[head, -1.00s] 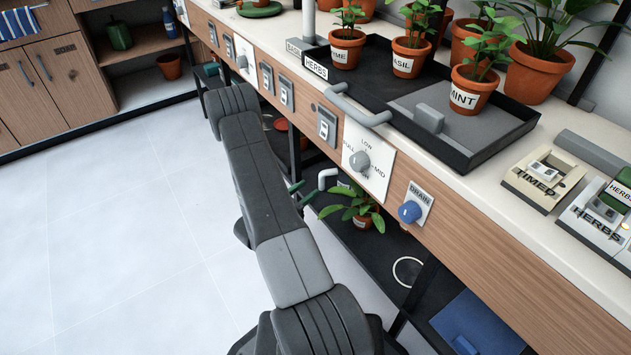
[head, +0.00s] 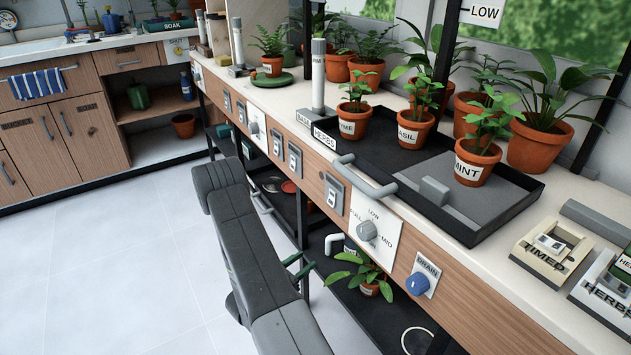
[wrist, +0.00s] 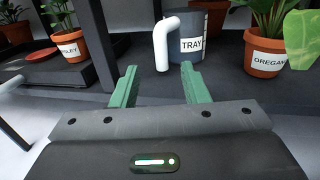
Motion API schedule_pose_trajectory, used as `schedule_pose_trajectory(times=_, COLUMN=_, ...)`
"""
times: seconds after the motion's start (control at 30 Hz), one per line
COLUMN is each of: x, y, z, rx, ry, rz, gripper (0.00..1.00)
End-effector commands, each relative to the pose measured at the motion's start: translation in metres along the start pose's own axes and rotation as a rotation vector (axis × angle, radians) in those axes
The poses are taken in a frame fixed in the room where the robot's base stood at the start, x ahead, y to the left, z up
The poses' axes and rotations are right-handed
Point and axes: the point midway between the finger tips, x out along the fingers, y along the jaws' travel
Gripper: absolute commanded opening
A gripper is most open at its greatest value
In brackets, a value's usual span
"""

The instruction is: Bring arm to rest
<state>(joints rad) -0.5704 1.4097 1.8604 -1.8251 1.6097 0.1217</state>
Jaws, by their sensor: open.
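My gripper (wrist: 158,88) is open and empty in the wrist view, its two green fingers apart. Ahead of the fingers stands a dark grey can labelled TRAY (wrist: 188,46) with a white bent spout (wrist: 163,45); nothing is between the fingers. In the head view my arm reaches forward and low alongside the bench front, and a bit of green finger (head: 300,265) shows beside the lower shelf.
An OREGANO pot (wrist: 264,58) and a PARSLEY pot (wrist: 70,45) stand either side of the can. The bench (head: 470,285) with its knobs and tray handle (head: 365,178) runs along the right of my arm. The floor (head: 120,250) at left is clear.

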Motion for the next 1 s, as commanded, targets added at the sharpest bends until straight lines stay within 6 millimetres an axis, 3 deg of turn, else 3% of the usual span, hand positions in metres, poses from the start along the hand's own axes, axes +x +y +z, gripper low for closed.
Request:
schedule_pose_trajectory(times=0.7, x=0.101, y=-0.001, z=-0.001, rx=0.003, ry=-0.001, rz=-0.005, gripper=0.41)
schedule_pose_trajectory(times=0.87, x=0.114, y=-0.001, z=-0.004, rx=0.001, ry=-0.001, rz=-0.003, gripper=0.41)
schedule_pose_trajectory(times=1.0, x=0.113, y=-0.001, z=0.001, rx=0.000, ry=0.000, rz=0.000, gripper=0.41)
